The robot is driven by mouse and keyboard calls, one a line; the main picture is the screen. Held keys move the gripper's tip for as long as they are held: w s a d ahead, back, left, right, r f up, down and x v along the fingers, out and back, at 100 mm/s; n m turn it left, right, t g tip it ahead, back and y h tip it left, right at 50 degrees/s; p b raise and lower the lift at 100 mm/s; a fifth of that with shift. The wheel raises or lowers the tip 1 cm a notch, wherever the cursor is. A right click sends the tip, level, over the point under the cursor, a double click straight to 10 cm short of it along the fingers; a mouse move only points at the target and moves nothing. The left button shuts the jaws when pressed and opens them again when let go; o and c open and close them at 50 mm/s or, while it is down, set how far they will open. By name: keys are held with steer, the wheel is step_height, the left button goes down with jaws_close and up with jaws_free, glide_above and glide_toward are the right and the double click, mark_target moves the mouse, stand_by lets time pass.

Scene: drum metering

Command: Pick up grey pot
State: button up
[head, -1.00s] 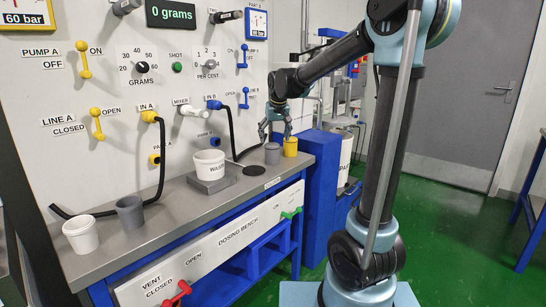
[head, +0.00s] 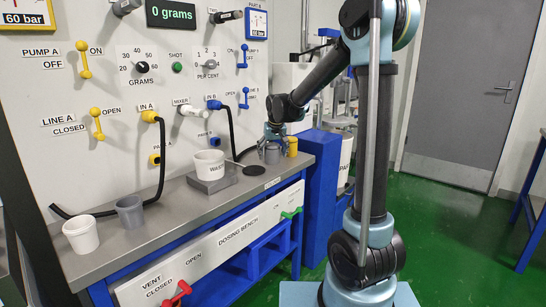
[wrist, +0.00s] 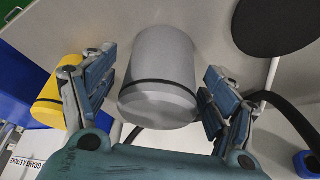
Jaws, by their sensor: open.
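A grey pot (head: 272,155) stands at the right end of the bench. In the wrist view the grey pot (wrist: 163,72) lies between the two fingers, with a dark band around it. My gripper (head: 272,138) is open, pointing down at this pot, with its fingers on either side. The left finger appears slightly apart from it; the right finger is very close, and I cannot tell if it touches. A second grey pot (head: 130,211) stands at the left end of the bench.
A yellow pot (head: 292,147) stands close beside the gripper, also in the wrist view (wrist: 58,95) by the left finger. A white waste pot (head: 209,163) and a dark round disc (head: 254,170) are to the left. A white pot (head: 81,234) stands at far left.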

steer(key=c, duration=1.3)
